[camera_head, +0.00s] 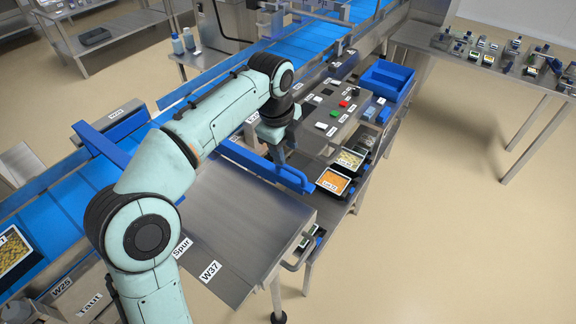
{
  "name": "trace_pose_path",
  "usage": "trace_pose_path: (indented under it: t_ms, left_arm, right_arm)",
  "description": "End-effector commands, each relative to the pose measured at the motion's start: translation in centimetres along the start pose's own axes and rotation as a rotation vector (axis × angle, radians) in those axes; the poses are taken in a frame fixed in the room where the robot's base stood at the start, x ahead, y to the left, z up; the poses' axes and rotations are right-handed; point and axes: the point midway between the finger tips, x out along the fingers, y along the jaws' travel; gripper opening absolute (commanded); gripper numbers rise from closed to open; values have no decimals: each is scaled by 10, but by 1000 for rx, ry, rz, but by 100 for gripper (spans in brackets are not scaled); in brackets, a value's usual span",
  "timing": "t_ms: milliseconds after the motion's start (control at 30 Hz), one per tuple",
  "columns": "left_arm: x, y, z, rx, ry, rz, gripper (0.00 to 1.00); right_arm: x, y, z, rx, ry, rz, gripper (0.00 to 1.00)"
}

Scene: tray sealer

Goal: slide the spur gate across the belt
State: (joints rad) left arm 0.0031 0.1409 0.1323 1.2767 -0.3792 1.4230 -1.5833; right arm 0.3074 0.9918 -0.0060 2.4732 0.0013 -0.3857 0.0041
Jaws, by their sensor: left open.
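The blue belt (62,216) runs from the lower left to the upper right, partly hidden behind my left arm. A blue bar (101,146) stands at an angle at the belt's far edge on the left; its near end goes behind my arm. A second blue rail (240,156) runs along the far side of the steel plate labelled "Spur" (240,226). I cannot tell for sure which of these is the spur gate. My left gripper (280,155) is open, pointing down just beside this rail; contact cannot be told. My right gripper is out of view.
A control panel with buttons (338,112), food trays (333,181) and a blue bin (386,80) lie right of the gripper. A tray of food (12,250) sits on the belt at far left.

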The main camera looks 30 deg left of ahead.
Motion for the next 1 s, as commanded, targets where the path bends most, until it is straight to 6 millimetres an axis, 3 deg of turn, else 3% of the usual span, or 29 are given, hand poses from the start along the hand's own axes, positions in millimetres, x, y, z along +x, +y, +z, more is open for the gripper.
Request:
trace_pose_path:
  t_ms: [100,300,500,767,867,900,1000]
  left_arm:
    - [29,2,0,0,0,5,42]
    - [59,1,0,0,0,3,42]
    - [71,0,0,-1,0,1,42]
    - [72,0,0,-1,0,0,42]
    - [72,0,0,-1,0,0,16]
    - [72,0,0,-1,0,0,3]
    - [71,0,0,-1,0,0,0]
  right_arm:
    - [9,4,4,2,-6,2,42]
    - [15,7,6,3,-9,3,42]
    - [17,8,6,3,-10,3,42]
    - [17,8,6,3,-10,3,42]
    - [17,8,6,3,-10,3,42]
    - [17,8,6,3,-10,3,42]
    - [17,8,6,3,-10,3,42]
